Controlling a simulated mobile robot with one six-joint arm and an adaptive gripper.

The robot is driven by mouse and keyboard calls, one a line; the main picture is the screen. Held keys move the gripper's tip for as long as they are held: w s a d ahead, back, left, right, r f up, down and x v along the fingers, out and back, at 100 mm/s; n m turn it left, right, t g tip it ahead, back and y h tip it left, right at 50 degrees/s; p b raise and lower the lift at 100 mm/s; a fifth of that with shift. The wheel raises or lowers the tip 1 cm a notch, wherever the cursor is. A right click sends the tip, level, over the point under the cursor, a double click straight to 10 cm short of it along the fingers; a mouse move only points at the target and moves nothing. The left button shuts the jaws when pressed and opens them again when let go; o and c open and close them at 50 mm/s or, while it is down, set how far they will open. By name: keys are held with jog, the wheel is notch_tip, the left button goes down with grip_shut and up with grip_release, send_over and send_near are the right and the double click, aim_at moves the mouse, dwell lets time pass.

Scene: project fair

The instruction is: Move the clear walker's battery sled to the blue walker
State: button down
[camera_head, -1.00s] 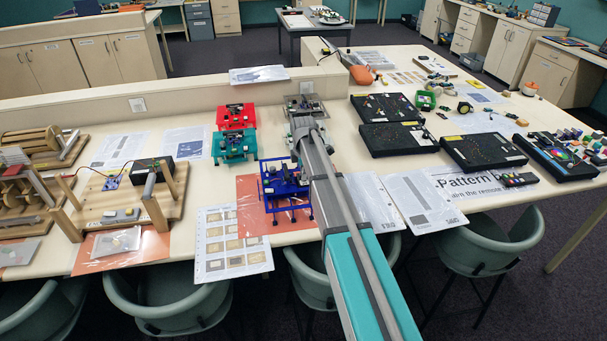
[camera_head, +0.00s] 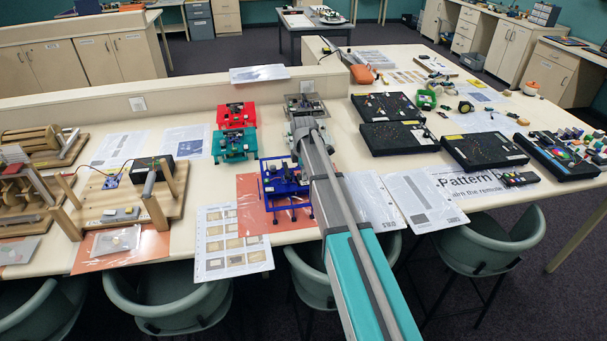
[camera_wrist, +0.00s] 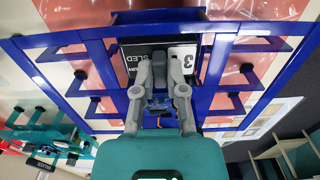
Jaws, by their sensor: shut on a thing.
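The blue walker (camera_head: 268,187) stands on an orange mat near the table's front edge. In the wrist view its blue frame (camera_wrist: 208,100) surrounds my gripper (camera_wrist: 165,62). My gripper is shut on the battery sled (camera_wrist: 134,62), a black and white block marked "SLED" and "3". The sled shows between the blue frame's bars, but I cannot tell whether it is seated there. The clear walker (camera_head: 304,101) stands further back, partly covered by my arm.
A teal walker (camera_head: 231,148) and a red walker (camera_head: 236,114) stand behind and left of the blue one. A card sheet (camera_head: 231,243) lies to its left front, and papers (camera_head: 420,197) lie to the right. Black pattern boards (camera_head: 398,138) fill the table's right part.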

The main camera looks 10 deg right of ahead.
dwell(0.4)
jog(key=c, duration=0.6)
grip_release()
jog(key=shift+r, duration=0.2)
jog(key=shift+r+p, duration=3.55)
jog(key=shift+p, duration=0.2)
